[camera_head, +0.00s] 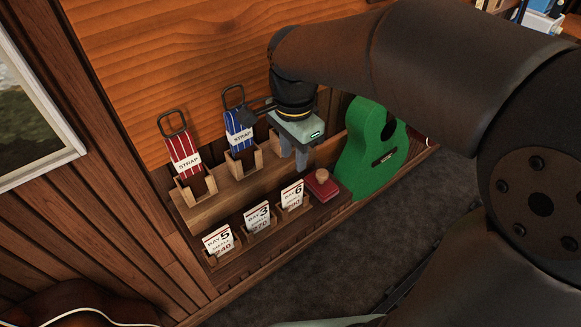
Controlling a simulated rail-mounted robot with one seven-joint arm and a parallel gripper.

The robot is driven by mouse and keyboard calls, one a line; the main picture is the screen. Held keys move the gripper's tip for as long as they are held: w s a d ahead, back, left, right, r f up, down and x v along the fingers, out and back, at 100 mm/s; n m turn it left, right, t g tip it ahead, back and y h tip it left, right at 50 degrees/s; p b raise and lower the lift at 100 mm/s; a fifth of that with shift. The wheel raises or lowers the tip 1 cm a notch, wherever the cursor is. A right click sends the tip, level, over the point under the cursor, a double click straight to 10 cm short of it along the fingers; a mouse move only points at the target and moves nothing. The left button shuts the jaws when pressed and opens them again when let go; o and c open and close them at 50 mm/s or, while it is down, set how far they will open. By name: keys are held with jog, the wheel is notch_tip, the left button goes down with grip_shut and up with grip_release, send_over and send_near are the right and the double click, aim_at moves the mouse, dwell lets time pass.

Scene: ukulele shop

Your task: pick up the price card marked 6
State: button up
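The price card marked 6 (292,194) is white with a red top edge. It stands tilted back in a small wooden holder at the right end of the front row, below the wooden shelf. My gripper (294,159) hangs above and slightly behind this card, pointing down. Its two grey fingers look spread with nothing between them, and they are apart from the card. The arm hides part of the shelf behind the gripper.
Cards marked 3 (257,218) and 5 (219,241) stand to the left. A red block with a wooden knob (321,184) sits close right of the card. A green ukulele (372,151) stands further right. Red (183,155) and blue (239,131) straps stand behind.

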aim_at(292, 186)
notch_tip(292, 186, down, 7)
jog(key=shift+r+p, duration=0.1)
jog(key=shift+p, duration=0.2)
jog(key=shift+s+a+f+p, duration=0.1)
jog(key=shift+f+p, duration=0.2)
jog(key=shift+f, duration=1.1)
jog(key=shift+s+f+p, duration=0.1)
jog(key=shift+f+p, duration=0.15)
jog(key=shift+f, duration=1.1)
grip_shut()
